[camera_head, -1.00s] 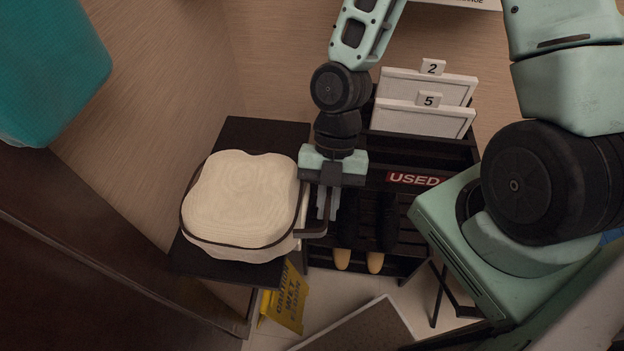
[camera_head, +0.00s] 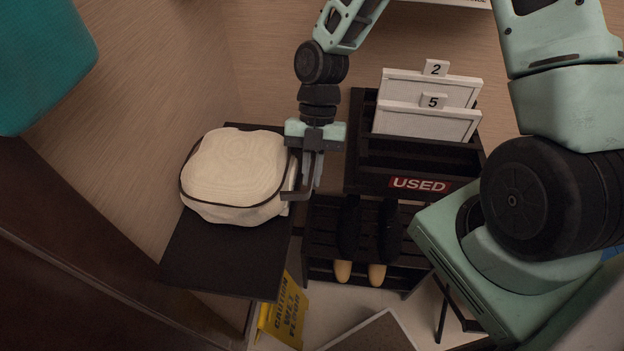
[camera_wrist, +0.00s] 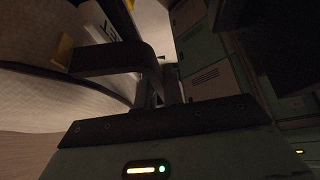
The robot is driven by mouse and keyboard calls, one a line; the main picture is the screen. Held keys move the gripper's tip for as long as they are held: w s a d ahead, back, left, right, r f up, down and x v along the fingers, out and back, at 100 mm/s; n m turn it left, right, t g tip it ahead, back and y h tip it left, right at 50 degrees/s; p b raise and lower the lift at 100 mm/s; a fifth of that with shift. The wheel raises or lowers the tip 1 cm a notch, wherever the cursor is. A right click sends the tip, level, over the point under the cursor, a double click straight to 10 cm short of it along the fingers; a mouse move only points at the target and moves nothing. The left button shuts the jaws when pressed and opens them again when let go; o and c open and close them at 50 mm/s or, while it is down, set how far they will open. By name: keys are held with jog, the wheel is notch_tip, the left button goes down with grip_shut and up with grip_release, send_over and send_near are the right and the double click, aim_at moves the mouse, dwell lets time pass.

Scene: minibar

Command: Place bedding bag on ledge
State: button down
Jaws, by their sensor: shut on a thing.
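The bedding bag (camera_head: 236,172) is a cream, rounded soft bag with a dark trim band, at the left of the head view. It is over the far part of the dark ledge (camera_head: 222,262); whether it touches the surface is not clear. My gripper (camera_head: 300,190) is at the bag's right side, pointing down, shut on its dark handle. In the wrist view the dark handle loop (camera_wrist: 108,58) runs into the jaws, with the pale bag (camera_wrist: 40,100) at the left.
A yellow caution sign (camera_head: 285,312) is below the ledge's front. A teal object (camera_head: 45,65) is at upper left. The ledge's near part is bare.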

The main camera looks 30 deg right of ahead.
jog(key=shift+f, duration=0.3)
jog(key=c, duration=1.5)
grip_release()
jog(key=b+v, duration=0.2)
jog(key=v, duration=0.9)
jog(key=s+a+r+m+t+h, duration=0.1)
jog(key=s+a+m, duration=0.2)
jog(key=s+m, duration=0.3)
jog(key=s+a+r+m+t+h, duration=0.1)
jog(key=s+a+r+m+t, duration=0.1)
jog(key=s+m, duration=0.4)
jog(key=s+a+r+m+t+h, duration=0.1)
jog(key=s+a+m, duration=0.3)
jog(key=m, duration=0.5)
jog(key=shift+s+a+r+t, duration=0.15)
jog(key=shift+s+r+t, duration=0.1)
jog(key=shift+s, duration=0.2)
jog(key=shift+s+a+r+t, duration=0.15)
jog(key=shift+s+r, duration=0.1)
jog(key=shift+s, duration=0.2)
